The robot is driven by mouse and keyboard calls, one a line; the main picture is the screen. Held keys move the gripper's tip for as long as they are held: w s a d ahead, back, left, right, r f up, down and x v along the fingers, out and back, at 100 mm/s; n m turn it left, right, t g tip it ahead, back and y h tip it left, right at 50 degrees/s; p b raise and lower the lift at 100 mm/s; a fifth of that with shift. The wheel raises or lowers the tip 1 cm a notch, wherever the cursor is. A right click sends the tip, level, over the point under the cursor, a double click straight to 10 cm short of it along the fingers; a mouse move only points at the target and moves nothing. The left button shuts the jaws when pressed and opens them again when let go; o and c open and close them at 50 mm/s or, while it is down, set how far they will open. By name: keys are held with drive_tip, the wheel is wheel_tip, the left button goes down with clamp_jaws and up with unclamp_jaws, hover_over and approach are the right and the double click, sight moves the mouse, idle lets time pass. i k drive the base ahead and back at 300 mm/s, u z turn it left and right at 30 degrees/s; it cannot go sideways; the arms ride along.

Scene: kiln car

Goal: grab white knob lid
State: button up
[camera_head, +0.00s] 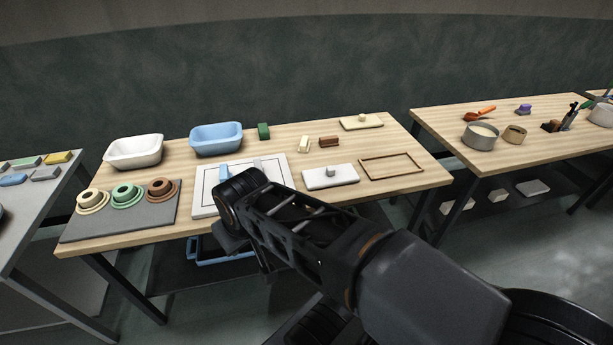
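A white rectangular lid (317,181) with a small grey knob (330,172) on top lies flat on the wooden table, right of centre. A cream lid (372,125) with a cream knob lies farther back on the same table. My arm reaches in from the lower right, and its dark end, with my gripper (234,238), is over the table's front edge, left of the white lid and apart from it. The fingers are dark and hard to make out, so I cannot tell whether they are open or shut.
A white framed board (204,202) lies partly behind my arm. Other tables stand left and right.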

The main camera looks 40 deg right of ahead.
sight(331, 175)
drive_tip(key=u, duration=0.05)
drive_tip(key=i, duration=0.85)
drive_tip(key=z, duration=1.85)
